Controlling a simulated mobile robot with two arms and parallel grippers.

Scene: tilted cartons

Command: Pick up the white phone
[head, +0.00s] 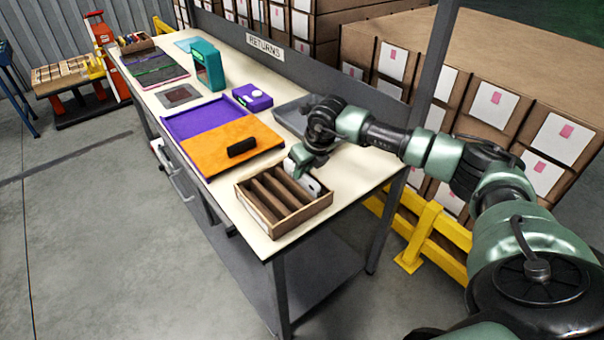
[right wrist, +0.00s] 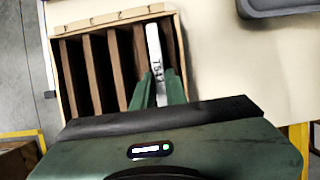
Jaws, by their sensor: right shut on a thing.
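The white phone (head: 312,186) stands on edge at the right end of the wooden divided box (head: 262,222). In the right wrist view the phone (right wrist: 154,48) shows its narrow edge with dark marking, lined up with a slot near the right side of the box (right wrist: 66,85). I cannot tell how deep it sits in the slot. My right gripper (head: 304,168) is over the back right of the box, and in the wrist view its two green fingers (right wrist: 158,88) are shut on the near end of the phone. My left gripper is not in view.
The box's other slots look empty. Behind it lie an orange panel (head: 215,150) with a black block (head: 242,147), a grey tray (head: 290,112), a purple box (head: 253,98) and a teal case (head: 207,66). A dark post (head: 432,62) rises beside my right arm.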

